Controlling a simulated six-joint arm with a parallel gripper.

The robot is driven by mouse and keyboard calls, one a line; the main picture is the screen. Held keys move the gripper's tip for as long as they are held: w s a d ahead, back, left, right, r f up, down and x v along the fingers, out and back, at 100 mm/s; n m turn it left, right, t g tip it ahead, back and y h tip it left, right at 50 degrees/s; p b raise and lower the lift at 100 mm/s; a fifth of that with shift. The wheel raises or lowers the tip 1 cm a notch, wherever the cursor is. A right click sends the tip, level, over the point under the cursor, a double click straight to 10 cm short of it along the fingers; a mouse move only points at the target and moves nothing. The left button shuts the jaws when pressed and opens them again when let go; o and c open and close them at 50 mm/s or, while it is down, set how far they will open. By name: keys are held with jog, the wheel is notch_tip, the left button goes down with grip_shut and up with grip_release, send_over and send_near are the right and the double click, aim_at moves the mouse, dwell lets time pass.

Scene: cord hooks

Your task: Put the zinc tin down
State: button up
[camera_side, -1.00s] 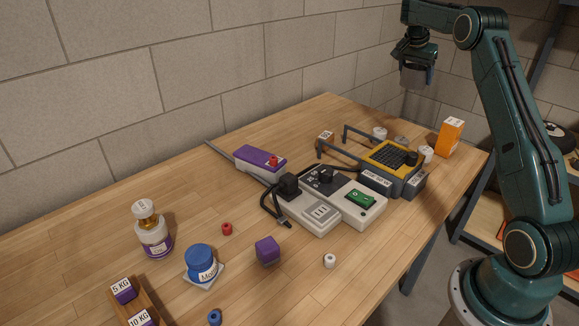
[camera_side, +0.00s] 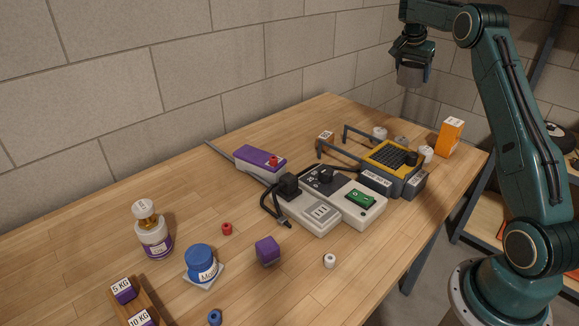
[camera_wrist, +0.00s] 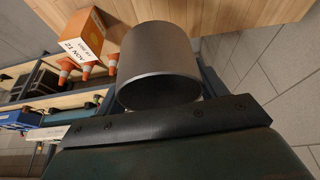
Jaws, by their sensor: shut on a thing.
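The zinc tin (camera_side: 411,74) is a plain dark grey cylinder held high above the far right end of the wooden table (camera_side: 150,195). It also shows large in the wrist view (camera_wrist: 158,68), with its open-looking dark end towards the camera. My gripper (camera_side: 413,66) is shut on the tin. In the wrist view the fingers are mostly hidden behind the tin and the dark gripper body. The tin is clear of the table and touches nothing else that I can see.
Below the tin, the table's far end holds an orange box (camera_side: 450,137), white pieces (camera_side: 426,154) and a yellow-topped device (camera_side: 390,158). A grey power unit (camera_side: 330,200) and purple-topped box (camera_side: 260,158) stand mid-table. Bare wood shows at front left.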

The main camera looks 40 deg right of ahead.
jog(key=w+a+r+n+t+y, duration=0.1)
jog(key=w+a+n+t+y, duration=0.3)
jog(key=a+n, duration=1.15)
jog(key=w+a+n+y, duration=0.1)
jog(key=w+a+n, duration=0.35)
jog(key=a, duration=2.15)
jog(key=s+a+n+y, duration=0.1)
jog(key=s+a+n, duration=0.15)
jog(key=a, duration=0.35)
jog(key=s+a+n+g+y, duration=0.1)
jog(key=s+a+n, duration=0.15)
jog(key=a, duration=0.35)
jog(key=s+a+n+y, duration=0.1)
jog(key=s+a+n, duration=0.15)
jog(key=a, duration=0.35)
jog(key=s+a+n+g, duration=0.2)
jog(key=s+a+n, duration=0.2)
jog(key=s+a, duration=0.3)
jog(key=s+a+n+g, duration=0.1)
jog(key=s+a+n, duration=0.35)
jog(key=s, duration=0.55)
jog(key=shift+m+y, duration=0.3)
jog(key=shift+y, duration=0.1)
jog(key=f, duration=1.1)
jog(key=a+f, duration=0.1)
jog(key=f, duration=0.5)
jog(key=shift+w, duration=0.1)
jog(key=shift+f, duration=1.85)
jog(key=shift+f, duration=0.1)
